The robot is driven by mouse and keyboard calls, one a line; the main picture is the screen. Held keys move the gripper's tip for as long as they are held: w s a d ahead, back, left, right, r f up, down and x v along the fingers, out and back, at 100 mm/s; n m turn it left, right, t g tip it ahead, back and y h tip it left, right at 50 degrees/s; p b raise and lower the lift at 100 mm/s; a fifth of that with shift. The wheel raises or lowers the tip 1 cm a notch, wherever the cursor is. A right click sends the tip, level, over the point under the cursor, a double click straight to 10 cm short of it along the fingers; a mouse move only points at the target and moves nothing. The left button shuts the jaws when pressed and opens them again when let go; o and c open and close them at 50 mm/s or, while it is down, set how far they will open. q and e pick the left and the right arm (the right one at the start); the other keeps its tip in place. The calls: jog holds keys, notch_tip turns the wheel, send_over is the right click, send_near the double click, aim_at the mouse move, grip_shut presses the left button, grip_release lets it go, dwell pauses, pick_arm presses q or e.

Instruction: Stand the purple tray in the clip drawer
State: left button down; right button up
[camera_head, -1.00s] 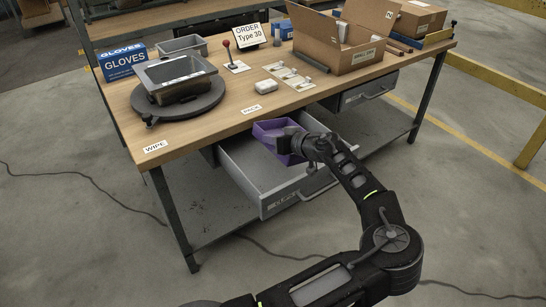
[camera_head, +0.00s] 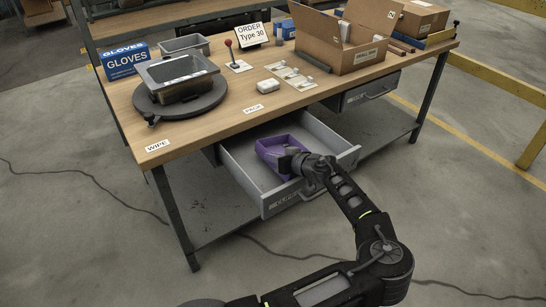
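The purple tray (camera_head: 268,153) is inside the open grey clip drawer (camera_head: 243,177) under the front of the bench. Its open top faces up and it looks roughly level; whether its base touches the drawer floor is hidden. My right gripper is not in view.
On the bench top (camera_head: 230,124) are a grey bin (camera_head: 178,82) on a dark turntable (camera_head: 190,103), a blue gloves box (camera_head: 124,58) and an open cardboard box (camera_head: 345,50). Another drawer (camera_head: 368,91) on the right is nearly closed. A yellow rail (camera_head: 500,82) stands at right.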

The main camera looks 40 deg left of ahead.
pick_arm(q)
jog(key=c, duration=1.6)
grip_release()
jog(key=shift+c, duration=0.2)
jog(key=b+v, duration=0.1)
jog(key=v, duration=1.1)
